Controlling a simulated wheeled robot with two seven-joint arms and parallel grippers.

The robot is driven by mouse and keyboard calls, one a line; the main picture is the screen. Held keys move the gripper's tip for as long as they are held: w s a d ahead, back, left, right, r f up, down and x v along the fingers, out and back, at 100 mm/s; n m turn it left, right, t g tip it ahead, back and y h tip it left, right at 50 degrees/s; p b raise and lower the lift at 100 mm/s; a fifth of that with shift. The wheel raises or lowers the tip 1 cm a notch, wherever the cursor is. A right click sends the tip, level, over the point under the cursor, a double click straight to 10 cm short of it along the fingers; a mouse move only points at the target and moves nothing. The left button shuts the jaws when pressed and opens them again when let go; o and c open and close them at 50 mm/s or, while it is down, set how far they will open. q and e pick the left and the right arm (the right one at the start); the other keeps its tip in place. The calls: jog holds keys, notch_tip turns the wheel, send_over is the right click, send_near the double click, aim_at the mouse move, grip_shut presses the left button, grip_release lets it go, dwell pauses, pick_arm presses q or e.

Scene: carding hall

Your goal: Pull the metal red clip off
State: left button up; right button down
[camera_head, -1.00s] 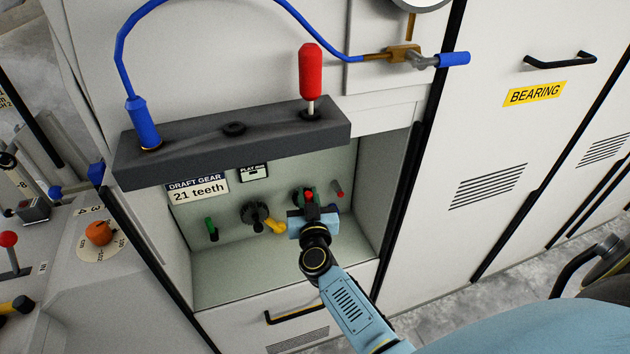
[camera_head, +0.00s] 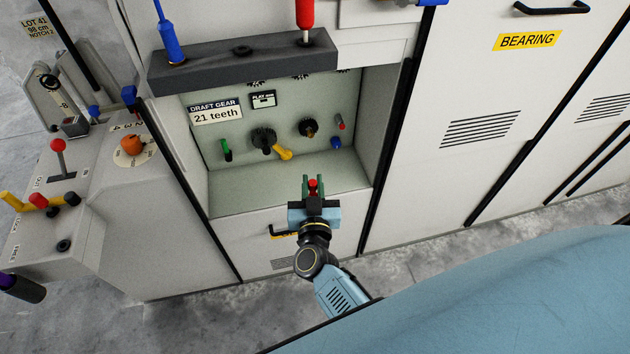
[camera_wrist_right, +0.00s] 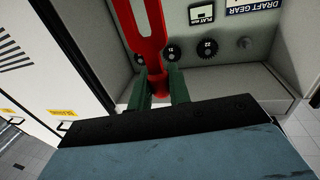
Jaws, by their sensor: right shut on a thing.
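The red metal clip (camera_wrist_right: 152,68) is a forked piece. It stands between the two green fingers of my right gripper (camera_wrist_right: 161,88) in the right wrist view. In the head view, my right gripper (camera_head: 313,187) is shut on the clip, of which only a small red bit (camera_head: 313,182) shows. It is in front of the recess's lower edge, apart from the back panel. A dark round shaft end (camera_head: 308,127) on that panel has no clip on it. My left gripper is not in view.
A drawer handle (camera_head: 283,231) is below. A control console (camera_head: 150,190) stands left.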

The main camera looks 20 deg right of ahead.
jog(key=shift+w+d+r, duration=0.1)
jog(key=shift+w+d, duration=0.1)
jog(key=shift+w, duration=0.4)
jog(key=r+b+x, duration=0.2)
jog(key=b+x, duration=0.3)
jog(key=x, duration=0.9)
jog(key=r+b+x, duration=0.3)
jog(key=b+x, duration=0.3)
jog(key=x, duration=0.9)
dwell(4.2)
dwell(0.3)
